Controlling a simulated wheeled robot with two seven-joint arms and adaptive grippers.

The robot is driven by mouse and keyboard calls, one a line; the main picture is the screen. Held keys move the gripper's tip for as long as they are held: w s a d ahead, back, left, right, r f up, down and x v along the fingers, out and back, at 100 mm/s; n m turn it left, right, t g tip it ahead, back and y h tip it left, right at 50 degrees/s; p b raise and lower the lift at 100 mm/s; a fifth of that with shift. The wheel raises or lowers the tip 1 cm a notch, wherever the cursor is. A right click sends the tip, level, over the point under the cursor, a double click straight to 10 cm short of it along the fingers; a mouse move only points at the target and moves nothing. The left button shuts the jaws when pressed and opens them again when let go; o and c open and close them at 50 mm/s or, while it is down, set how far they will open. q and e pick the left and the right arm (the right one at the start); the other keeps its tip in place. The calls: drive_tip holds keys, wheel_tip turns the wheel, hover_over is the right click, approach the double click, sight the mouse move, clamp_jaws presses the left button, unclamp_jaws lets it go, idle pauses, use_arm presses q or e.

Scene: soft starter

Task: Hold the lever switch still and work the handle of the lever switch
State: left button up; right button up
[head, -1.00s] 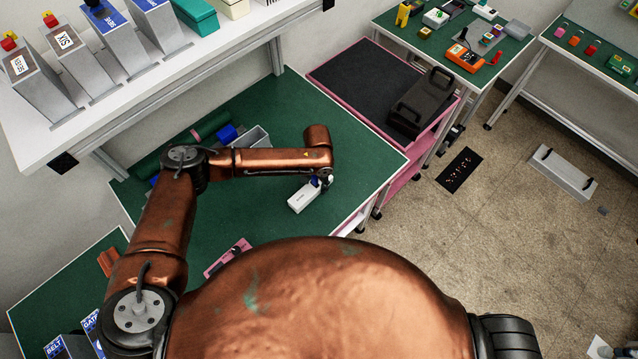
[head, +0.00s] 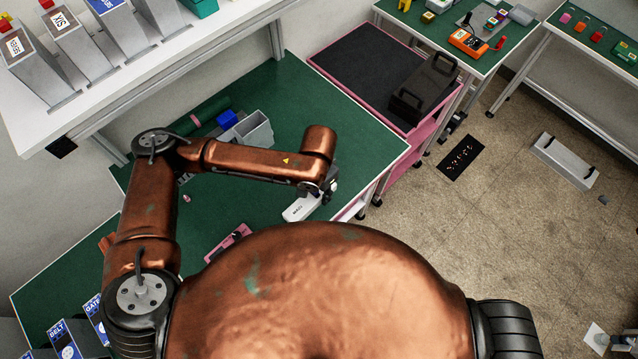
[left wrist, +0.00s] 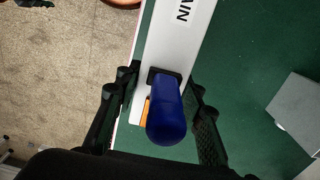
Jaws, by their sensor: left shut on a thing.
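In the head view the left gripper (head: 328,190) partly hides that end. I cannot tell whether the switch touches the table. My right gripper is out of view.
The green table (head: 330,150) is clear around the switch, with its right edge close by. A grey bin (head: 254,130) and a blue block (head: 227,119) stand farther back. A pink item (head: 228,240) lies nearer. A pink-edged cart (head: 350,75) adjoins at the right.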

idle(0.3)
use_arm(q)
drive_tip(key=shift+w+d+r, duration=0.1)
drive_tip(key=shift+w+d, duration=0.1)
drive_tip(key=shift+w, duration=0.45)
drive_tip(key=w+d+p, duration=0.1)
drive_tip(key=w+d, duration=0.2)
drive_tip(key=w, duration=1.4)
drive_tip(key=shift+d, duration=0.15)
idle(0.5)
drive_tip(key=shift+s+f+b, duration=0.1)
drive_tip(key=shift+f+b, duration=0.9)
drive_tip(key=shift+f, duration=2.55)
drive_tip(key=shift+f+b, duration=1.15)
drive_tip(key=shift+f, duration=1.9)
